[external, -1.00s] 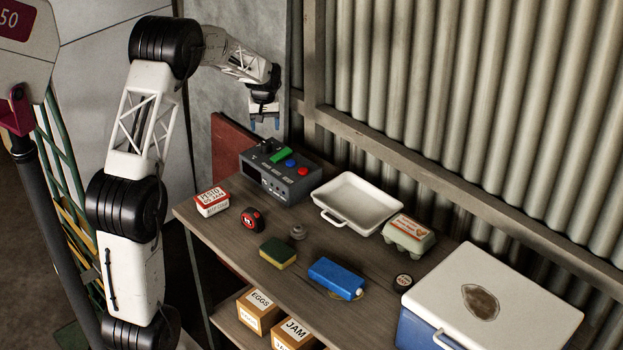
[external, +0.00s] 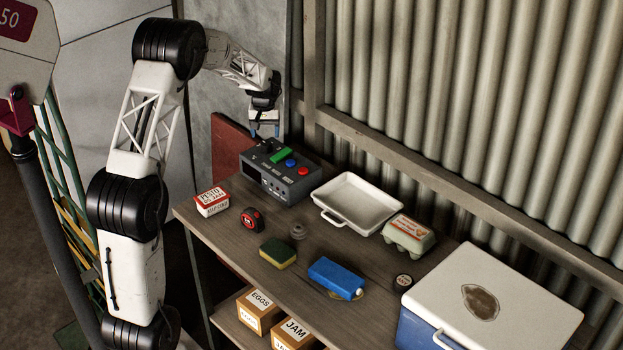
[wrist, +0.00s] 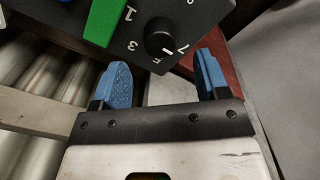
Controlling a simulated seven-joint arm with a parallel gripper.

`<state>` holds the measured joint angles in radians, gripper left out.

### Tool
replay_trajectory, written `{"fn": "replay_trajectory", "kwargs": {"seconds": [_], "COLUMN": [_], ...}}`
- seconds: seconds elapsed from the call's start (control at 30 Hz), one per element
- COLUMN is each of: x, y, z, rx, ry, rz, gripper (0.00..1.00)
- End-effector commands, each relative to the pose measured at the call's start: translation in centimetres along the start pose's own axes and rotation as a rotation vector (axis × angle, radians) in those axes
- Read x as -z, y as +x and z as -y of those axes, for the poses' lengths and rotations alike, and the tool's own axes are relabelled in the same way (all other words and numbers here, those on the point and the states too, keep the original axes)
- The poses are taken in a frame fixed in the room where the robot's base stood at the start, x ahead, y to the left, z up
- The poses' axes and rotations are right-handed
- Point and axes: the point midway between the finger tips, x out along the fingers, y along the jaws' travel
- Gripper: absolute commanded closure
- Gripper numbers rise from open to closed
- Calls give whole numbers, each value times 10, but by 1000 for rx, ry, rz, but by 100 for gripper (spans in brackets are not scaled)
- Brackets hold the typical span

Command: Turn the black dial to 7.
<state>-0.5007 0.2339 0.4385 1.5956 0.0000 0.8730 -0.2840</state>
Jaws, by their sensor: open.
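The black dial (wrist: 158,36) sits on the dark face of a grey control box (external: 278,184), with odd numbers printed around it. In the wrist view its white mark lies between 5 and 7. The 7 (wrist: 184,48) is at the lower right of the dial. My gripper (wrist: 163,70) is open and empty, its blue fingers spread to either side just short of the dial in the wrist view. In the external view my gripper (external: 266,130) hangs above the back left end of the box, apart from it. The dial is hard to make out there.
A green piece (external: 279,154), a blue button (external: 290,163) and a red button (external: 303,171) sit on the box top. A white tray (external: 358,202) stands right of the box. A red and white box (external: 211,203) and tape measure (external: 252,219) are in front.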

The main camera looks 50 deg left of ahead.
Motion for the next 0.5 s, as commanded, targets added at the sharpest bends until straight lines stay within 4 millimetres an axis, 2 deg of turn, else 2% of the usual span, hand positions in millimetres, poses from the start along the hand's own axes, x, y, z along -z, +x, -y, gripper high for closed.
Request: {"fn": "replay_trajectory", "kwargs": {"seconds": [0.3, 0.5], "x": [0, 0], "y": [38, 50], "z": [0, 0], "rx": [1, 0], "ry": [0, 0], "rz": [2, 0], "gripper": [32, 32]}}
